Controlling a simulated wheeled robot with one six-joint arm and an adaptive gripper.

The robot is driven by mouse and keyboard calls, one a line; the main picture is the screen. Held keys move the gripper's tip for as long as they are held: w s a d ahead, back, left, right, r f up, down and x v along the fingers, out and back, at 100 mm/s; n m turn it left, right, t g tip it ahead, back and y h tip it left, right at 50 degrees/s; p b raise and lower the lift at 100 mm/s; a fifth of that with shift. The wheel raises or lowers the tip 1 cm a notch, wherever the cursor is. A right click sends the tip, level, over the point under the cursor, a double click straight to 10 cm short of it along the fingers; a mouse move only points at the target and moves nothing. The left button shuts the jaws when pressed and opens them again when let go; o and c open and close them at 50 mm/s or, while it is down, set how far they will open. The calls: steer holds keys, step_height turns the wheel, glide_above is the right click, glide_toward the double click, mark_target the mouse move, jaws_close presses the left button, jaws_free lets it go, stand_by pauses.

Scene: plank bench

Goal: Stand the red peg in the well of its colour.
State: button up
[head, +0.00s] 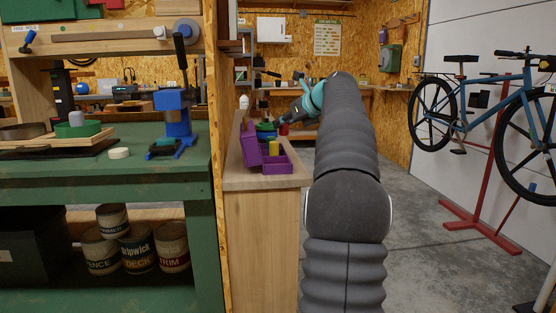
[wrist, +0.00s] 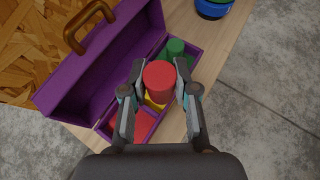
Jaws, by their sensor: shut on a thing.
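My gripper (wrist: 160,82) is shut on the red peg (wrist: 159,73), which shows its round top between the fingertips in the wrist view. The peg also shows in the head view (head: 283,129), small, by the far side of the purple box. The purple box (wrist: 80,88) has its lid open and a row of coloured wells. The red well (wrist: 134,124) is at the near end, looks empty, and is partly hidden by my left finger.
The box rests on a narrow wooden bench (head: 262,183). Blue and green round things (wrist: 213,8) lie on the bench beyond the box. The box's raised lid, with a brown handle (wrist: 90,25), stands on the left. Bare wood lies to the right.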

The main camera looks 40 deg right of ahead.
steer(key=s+a+f+b, duration=0.1)
steer(key=s+a+f, duration=0.1)
steer(key=a, duration=0.1)
steer(key=s+a+f+b, duration=0.1)
steer(key=a+f, duration=0.1)
steer(key=shift+a+b, duration=0.25)
steer(key=shift+b, duration=0.05)
steer(key=shift+f+b, duration=0.65)
steer(key=shift+f, duration=1.25)
steer(key=shift+f, duration=0.15)
steer(key=o, duration=0.6)
steer(key=shift+o, duration=0.2)
steer(key=shift+r, duration=0.2)
steer(key=p+v, duration=0.1)
steer(key=v, duration=1.1)
steer(key=shift+s+f, duration=0.1)
